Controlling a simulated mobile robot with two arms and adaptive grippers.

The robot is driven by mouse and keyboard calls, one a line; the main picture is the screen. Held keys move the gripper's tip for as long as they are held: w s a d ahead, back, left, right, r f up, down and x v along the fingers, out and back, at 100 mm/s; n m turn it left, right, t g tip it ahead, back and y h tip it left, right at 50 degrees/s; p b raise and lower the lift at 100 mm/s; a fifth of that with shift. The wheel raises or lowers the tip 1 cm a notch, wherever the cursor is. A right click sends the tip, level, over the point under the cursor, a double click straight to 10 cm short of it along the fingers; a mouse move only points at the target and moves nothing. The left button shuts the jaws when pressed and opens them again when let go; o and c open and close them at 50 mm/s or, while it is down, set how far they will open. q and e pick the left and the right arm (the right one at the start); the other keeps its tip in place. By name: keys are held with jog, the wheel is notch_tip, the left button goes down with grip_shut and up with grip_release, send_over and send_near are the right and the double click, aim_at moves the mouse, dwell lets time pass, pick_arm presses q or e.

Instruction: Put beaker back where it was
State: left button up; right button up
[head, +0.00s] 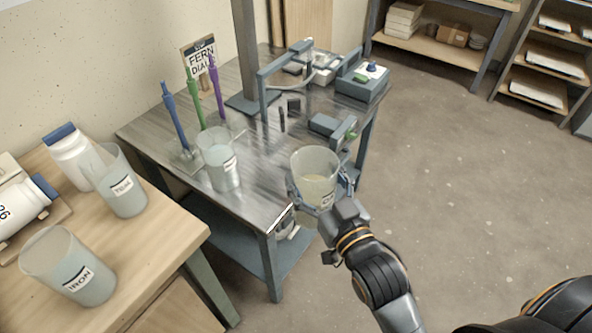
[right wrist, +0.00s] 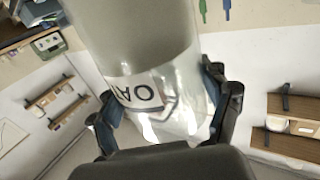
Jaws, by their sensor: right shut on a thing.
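My right gripper (head: 322,196) is shut around a clear beaker (head: 314,165) with a pale content and a white label. It holds the beaker at the near right edge of the grey metal table (head: 262,178). In the right wrist view the beaker (right wrist: 150,60) sits between both fingers, and its label shows letters like "OA", partly hidden. I cannot tell whether the beaker touches the table. Another labelled beaker (head: 218,165) stands on the metal table to its left. My left gripper is out of view.
Beakers labelled TEAK (head: 122,190) and IRON (head: 72,270) stand on the wooden table (head: 165,235). Colored tools (head: 193,102) stand upright behind. A blue-grey frame (head: 285,75) and device (head: 362,82) occupy the metal table's far end. Floor at right is open.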

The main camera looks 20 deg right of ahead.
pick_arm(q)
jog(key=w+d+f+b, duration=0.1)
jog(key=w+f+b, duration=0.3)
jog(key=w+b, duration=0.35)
pick_arm(e)
jog(key=w+a+r+n+y, duration=0.2)
jog(key=w+a+r+y, duration=0.1)
jog(key=w, duration=0.8)
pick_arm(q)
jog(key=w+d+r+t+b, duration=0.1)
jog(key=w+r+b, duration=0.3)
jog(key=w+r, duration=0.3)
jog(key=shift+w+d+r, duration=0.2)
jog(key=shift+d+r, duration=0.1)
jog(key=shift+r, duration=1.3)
pick_arm(e)
jog(key=w+d+f, duration=0.6)
jog(key=w+f, duration=0.6)
jog(key=shift+w+f+g, duration=0.15)
jog(key=shift+f+g, duration=0.05)
jog(key=shift+g, duration=0.1)
jog(key=o, duration=1.8)
jog(key=shift+f, duration=0.2)
